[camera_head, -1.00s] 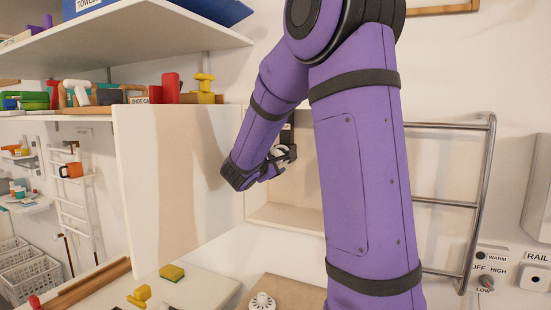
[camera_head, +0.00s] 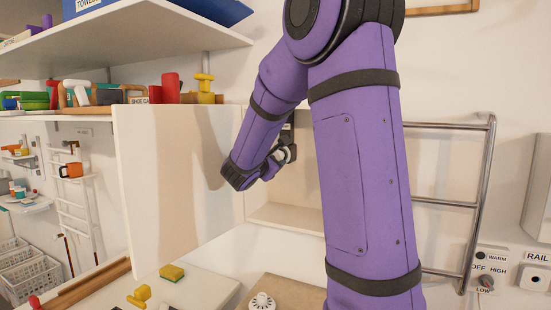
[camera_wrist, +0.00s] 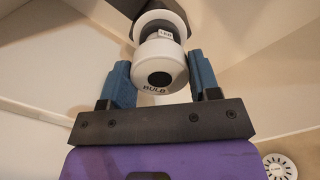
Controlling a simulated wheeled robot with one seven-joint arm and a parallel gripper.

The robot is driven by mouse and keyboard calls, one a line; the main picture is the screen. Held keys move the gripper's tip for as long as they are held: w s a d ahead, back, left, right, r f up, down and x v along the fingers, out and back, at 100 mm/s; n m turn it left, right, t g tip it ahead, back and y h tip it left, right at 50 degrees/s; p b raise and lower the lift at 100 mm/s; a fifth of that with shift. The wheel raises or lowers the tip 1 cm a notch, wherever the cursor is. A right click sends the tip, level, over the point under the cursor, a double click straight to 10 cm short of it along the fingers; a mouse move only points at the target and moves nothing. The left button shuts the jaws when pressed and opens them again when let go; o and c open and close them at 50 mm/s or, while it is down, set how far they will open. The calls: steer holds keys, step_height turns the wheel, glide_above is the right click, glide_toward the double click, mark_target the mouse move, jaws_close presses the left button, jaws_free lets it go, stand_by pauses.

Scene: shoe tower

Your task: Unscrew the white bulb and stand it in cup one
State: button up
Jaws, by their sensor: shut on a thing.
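The white bulb (camera_wrist: 160,68), marked "BULB" with a dark round spot on its end, sits between the two blue fingers of my gripper (camera_wrist: 161,78) in the wrist view. My gripper is shut on it. The bulb's neck, with a small "LED" label, runs up into a white round fitting with a dark inside (camera_wrist: 160,22); I cannot tell how far it is threaded in. In the head view my gripper (camera_head: 285,153) is inside the open cabinet, partly hidden by my arm. I cannot make out cup one in either view.
An open white cabinet door (camera_head: 180,185) stands left of my arm. A white slotted round piece (camera_head: 262,302) lies on a brown board below. A yellow sponge (camera_head: 172,272) and a yellow piece (camera_head: 140,295) lie on the counter. A metal rail rack (camera_head: 445,202) is at right.

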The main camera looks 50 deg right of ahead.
steer(key=shift+n, duration=0.7)
steer(key=n, duration=1.2)
steer(key=shift+s+a, duration=0.2)
steer(key=shift+a, duration=0.5)
stand_by(0.9)
steer(key=shift+v, duration=0.95)
steer(key=shift+f, duration=0.1)
